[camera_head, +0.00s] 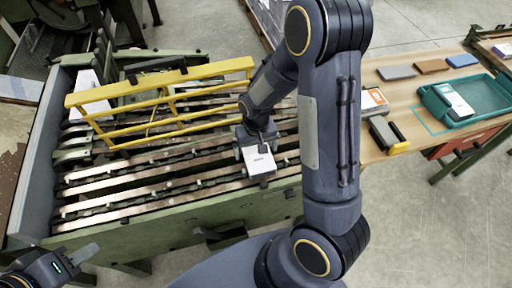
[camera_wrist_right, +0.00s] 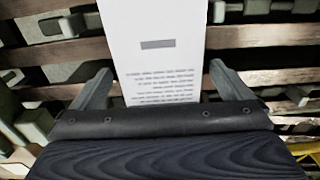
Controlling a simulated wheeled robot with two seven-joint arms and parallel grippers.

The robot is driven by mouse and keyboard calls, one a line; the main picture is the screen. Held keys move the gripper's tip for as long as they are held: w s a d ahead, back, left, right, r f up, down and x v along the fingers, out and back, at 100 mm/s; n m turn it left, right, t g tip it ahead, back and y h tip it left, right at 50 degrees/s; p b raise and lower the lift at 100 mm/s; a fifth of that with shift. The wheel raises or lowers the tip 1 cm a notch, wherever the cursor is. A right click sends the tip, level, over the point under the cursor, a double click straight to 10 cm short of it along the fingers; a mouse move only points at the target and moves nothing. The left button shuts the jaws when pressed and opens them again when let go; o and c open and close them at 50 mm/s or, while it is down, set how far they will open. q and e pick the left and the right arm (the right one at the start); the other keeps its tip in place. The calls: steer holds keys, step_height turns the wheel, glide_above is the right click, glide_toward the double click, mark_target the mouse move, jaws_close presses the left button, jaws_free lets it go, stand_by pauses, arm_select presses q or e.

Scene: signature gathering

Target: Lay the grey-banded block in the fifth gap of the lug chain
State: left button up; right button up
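In the head view the block (camera_head: 260,164) is tilted at the front right part of the lug chain (camera_head: 150,186), below my right gripper (camera_head: 257,146). The chain is a row of long metal-edged bars with dark gaps between them. I cannot tell whether the block touches the bars. My left gripper (camera_head: 84,253) is at the lower left, in front of the machine, with no block visible at it.
A yellow guard frame (camera_head: 160,88) spans the back of the chain. Another white block (camera_head: 91,105) stands at the back left. The wooden table (camera_head: 415,98) at right bears a teal tray (camera_head: 432,105), an orange-marked white block (camera_head: 373,98) and flat grey, brown and blue pieces.

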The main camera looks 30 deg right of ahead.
mark_target(256, 150)
steer(key=shift+r, duration=0.25)
step_height(256, 150, up, 12)
steer(key=p, duration=0.2)
steer(key=s+a+r+t+y, duration=0.2)
steer(key=s+r, duration=0.3)
steer(key=s, duration=0.3)
steer(key=s+a+r+n+t+y, duration=0.1)
steer(key=s+a+r+t, duration=0.1)
steer(key=s+r, duration=0.3)
steer(key=s+t, duration=0.1)
steer(key=s, duration=0.3)
steer(key=shift+t+y, duration=0.3)
steer(key=shift+y, duration=0.1)
steer(key=shift+r, duration=0.1)
steer(key=shift+r, duration=0.35)
